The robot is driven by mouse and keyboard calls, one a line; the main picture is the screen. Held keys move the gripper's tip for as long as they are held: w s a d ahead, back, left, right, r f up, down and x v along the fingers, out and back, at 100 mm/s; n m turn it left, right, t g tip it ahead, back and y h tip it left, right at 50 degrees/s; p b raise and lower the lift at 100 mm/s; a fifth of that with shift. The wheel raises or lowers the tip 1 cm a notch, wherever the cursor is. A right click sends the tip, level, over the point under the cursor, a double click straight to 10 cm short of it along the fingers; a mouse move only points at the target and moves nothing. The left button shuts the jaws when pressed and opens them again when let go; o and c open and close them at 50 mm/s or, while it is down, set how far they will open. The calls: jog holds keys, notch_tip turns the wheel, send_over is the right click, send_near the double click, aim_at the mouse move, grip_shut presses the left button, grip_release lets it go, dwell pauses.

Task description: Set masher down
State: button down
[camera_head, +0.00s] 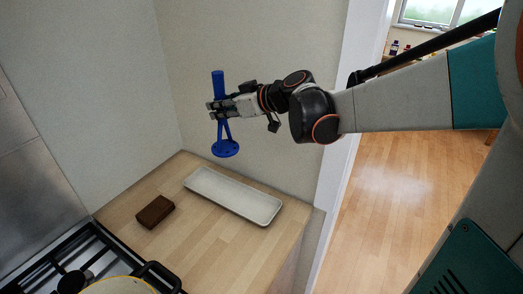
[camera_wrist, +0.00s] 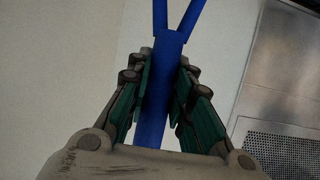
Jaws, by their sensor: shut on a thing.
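The blue masher (camera_head: 226,147) is upright in the head view, with its round, holed plate at the bottom and its handle at the top. My gripper (camera_head: 215,110) is shut on the masher's handle and holds it in the air above the wooden counter (camera_head: 203,236). In the wrist view the handle (camera_wrist: 157,105) runs between the two fingers of my gripper (camera_wrist: 161,85), and the masher's forked part shows at the top edge. A white rectangular tray (camera_head: 237,191) lies on the counter, below and slightly right of the masher. It looks empty.
A dark brown block (camera_head: 155,211) lies on the counter left of the tray. A black hob grate (camera_head: 62,265) and part of a pot (camera_head: 118,286) are at the lower left. Walls stand behind the counter. Bare counter shows around the block and in front of the tray.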

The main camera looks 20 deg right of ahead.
aim_at(229, 148)
notch_tip(229, 148, down, 20)
jog(key=b, duration=0.6)
jog(key=shift+r+b, duration=0.25)
jog(key=shift+b, duration=0.15)
jog(key=shift+s+a, duration=0.1)
jog(key=shift+f, duration=0.1)
jog(key=c, duration=1.9)
grip_release()
jog(key=shift+f, duration=0.1)
jog(key=o, duration=0.5)
